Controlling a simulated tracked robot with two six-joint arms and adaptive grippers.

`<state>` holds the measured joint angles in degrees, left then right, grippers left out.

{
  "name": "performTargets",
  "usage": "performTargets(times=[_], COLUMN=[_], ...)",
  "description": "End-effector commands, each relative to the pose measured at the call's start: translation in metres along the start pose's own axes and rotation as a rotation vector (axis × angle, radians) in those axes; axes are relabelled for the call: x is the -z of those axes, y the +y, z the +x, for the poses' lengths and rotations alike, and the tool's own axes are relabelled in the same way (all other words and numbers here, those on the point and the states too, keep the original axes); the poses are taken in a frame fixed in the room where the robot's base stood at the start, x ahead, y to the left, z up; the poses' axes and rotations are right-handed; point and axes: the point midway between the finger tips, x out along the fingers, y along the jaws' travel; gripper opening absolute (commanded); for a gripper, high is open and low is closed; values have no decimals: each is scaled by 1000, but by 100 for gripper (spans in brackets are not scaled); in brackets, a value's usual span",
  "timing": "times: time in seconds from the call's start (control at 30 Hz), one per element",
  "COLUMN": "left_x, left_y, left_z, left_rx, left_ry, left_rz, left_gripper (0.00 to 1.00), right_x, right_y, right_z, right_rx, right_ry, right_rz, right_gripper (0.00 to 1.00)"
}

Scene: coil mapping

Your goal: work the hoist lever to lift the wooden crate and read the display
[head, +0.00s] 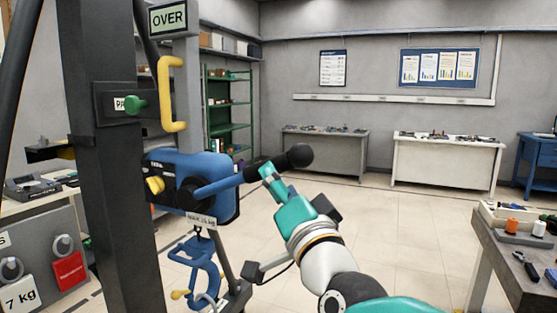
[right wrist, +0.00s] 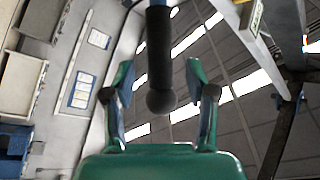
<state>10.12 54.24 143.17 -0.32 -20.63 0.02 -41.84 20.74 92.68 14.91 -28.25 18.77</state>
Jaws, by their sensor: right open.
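The hoist (head: 205,185) is a blue housing on a dark post. My right gripper (head: 268,172) is at the lever's outer end. In the right wrist view the black grip (right wrist: 158,50) lies between the open fingers of my right gripper (right wrist: 159,80), with a gap on each side. The display (head: 169,18) at the top of the post reads OVER. A blue hook (head: 205,265) hangs below the hoist. I see no wooden crate. My left gripper is out of view.
A yellow handle (head: 172,95) and green knob (head: 135,103) are on the post. A 7 kg weight (head: 20,292) and a red block (head: 69,271) are at left. A workbench with tools (head: 487,255) is at right. The floor (head: 400,225) behind is clear.

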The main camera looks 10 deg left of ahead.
Motion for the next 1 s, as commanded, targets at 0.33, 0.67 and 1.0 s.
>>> performTargets(times=[0.33,0.67,1.0], left_x=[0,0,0], left_y=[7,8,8], left_z=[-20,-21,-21], left_rx=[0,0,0], left_ry=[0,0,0], left_rz=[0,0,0], left_gripper=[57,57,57], right_x=[1,1,1], right_y=[0,1,1], right_z=[51,56,55], right_rx=[-1,-1,-1], right_ry=[0,1,1], right_rz=[-1,-1,-1], right_gripper=[57,57,10])
